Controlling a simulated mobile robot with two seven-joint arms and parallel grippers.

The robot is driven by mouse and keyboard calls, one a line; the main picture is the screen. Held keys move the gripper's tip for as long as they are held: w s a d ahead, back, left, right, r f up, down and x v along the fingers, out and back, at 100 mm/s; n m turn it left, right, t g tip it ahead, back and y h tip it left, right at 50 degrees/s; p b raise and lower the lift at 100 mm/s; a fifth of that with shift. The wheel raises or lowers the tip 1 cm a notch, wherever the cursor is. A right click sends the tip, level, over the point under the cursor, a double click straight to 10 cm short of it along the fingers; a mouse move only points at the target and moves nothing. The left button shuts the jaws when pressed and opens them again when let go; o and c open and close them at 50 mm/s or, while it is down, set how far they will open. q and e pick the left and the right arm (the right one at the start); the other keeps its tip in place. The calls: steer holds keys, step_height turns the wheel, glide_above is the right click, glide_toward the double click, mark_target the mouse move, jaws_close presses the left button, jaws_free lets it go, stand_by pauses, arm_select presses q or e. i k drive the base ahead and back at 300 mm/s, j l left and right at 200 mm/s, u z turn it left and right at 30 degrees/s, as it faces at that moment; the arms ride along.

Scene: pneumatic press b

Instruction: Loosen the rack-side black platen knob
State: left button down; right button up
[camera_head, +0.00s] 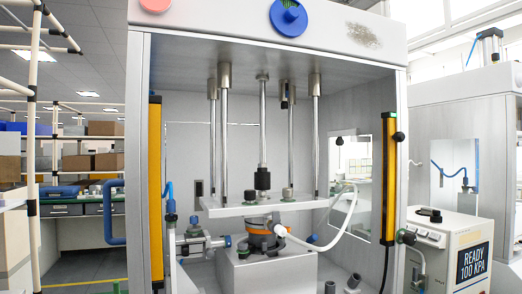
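A white platen (225,206) hangs on vertical steel rods inside the press cabinet. A small black knob (250,195) stands on its top, left of the central rod, on the side nearer the storage rack. A second, greyer knob (288,194) stands on the platen right of the central rod. A black coupling (263,179) sits low on the central rod, between and behind the knobs. Whether either knob is tight or loose cannot be told. Neither of my grippers is in view.
Yellow vertical bars (155,190) (391,190) flank the cabinet opening. A white hose (328,245) curves at the platen's right. An orange-ringed part (262,242) sits on a grey block (262,272) below. A control box (455,240) reads "READY 100 KPA". The storage rack (32,120) stands left.

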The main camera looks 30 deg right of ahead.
mark_target(250, 195)
steer(key=k+l, duration=0.1)
steer(key=l, duration=0.3)
steer(key=k+l+z, duration=0.1)
steer(key=l, duration=0.3)
steer(key=k+l, duration=0.1)
steer(key=l, duration=0.25)
steer(key=k+l+z, duration=0.15)
steer(key=l, duration=0.25)
steer(key=i, duration=0.05)
